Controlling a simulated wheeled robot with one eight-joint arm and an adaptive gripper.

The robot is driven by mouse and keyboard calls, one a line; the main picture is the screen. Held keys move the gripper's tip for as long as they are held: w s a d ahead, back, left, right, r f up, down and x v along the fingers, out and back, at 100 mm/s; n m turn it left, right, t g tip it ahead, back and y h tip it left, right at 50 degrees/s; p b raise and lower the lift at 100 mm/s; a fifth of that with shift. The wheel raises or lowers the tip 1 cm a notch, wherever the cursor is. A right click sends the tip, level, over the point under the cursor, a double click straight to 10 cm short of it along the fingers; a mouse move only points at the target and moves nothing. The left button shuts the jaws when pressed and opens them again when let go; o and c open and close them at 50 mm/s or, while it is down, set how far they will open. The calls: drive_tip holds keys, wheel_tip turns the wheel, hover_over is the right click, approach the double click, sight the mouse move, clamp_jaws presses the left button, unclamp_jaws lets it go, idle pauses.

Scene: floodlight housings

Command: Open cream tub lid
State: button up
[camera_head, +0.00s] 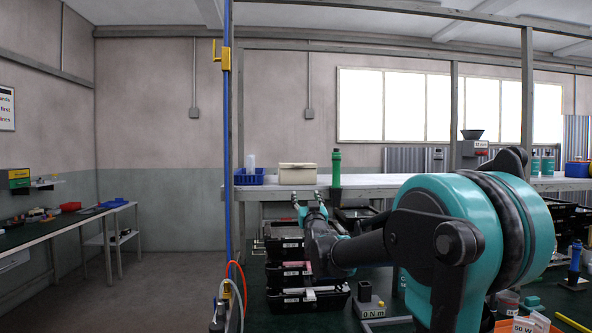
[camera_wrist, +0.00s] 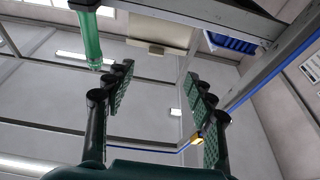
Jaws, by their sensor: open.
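The cream tub (camera_head: 297,174) stands on the white shelf with its lid lying flat on top. It also shows in the wrist view (camera_wrist: 160,32) near the top, beyond my fingers. My gripper (camera_head: 309,200) is open and empty, just below and in front of the shelf edge, under the tub. In the wrist view the two fingers (camera_wrist: 158,90) are spread wide with nothing between them. My gripper is apart from the tub.
On the shelf (camera_head: 385,183), a blue basket (camera_head: 249,178) stands left of the tub and a green bottle (camera_head: 336,168) right of it. A blue upright pole (camera_head: 227,130) rises at the left. Black bins (camera_head: 290,276) sit below on the bench.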

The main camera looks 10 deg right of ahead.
drive_tip(key=r, duration=0.2)
approach(299, 166)
drive_tip(key=shift+t, duration=0.3)
drive_tip(key=x, duration=0.8)
drive_tip(key=shift+w+f, duration=0.15)
drive_tip(key=shift+w, duration=0.25)
clamp_jaws()
